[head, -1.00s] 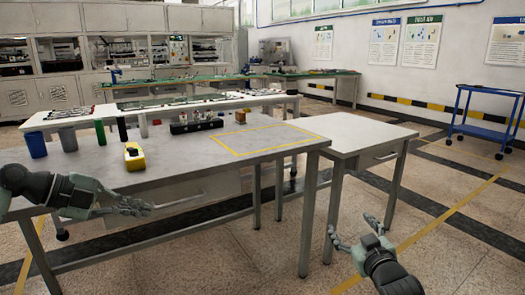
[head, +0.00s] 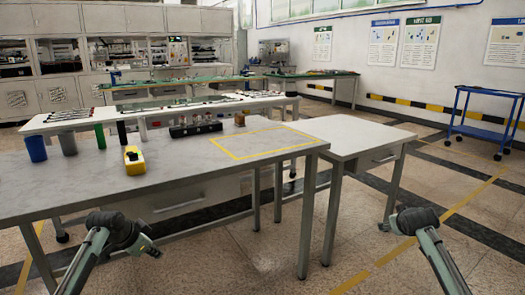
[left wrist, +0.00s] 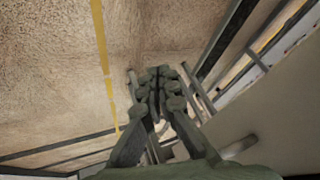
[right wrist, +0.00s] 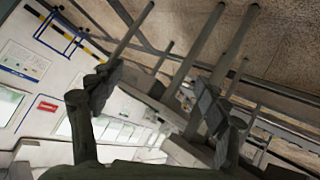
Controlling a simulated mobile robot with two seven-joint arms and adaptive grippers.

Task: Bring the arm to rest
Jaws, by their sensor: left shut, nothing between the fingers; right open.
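My left gripper (head: 150,248) is in front of and below the near edge of the grey table (head: 80,190). In the left wrist view its fingers (left wrist: 157,90) are together with nothing between them. My right gripper (head: 386,226) is low at the right, in front of the side table (head: 350,134), and small in the head view. In the right wrist view its fingers (right wrist: 155,95) are wide apart and empty. Both forearms show at the bottom of the head view.
On the table stand a blue cup (head: 36,148), a grey cup (head: 68,142), a yellow device (head: 134,160) and a black rack (head: 196,129). A yellow-taped rectangle (head: 232,157) is bare. A blue trolley (head: 482,134) stands at the right. Open floor lies between my arms.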

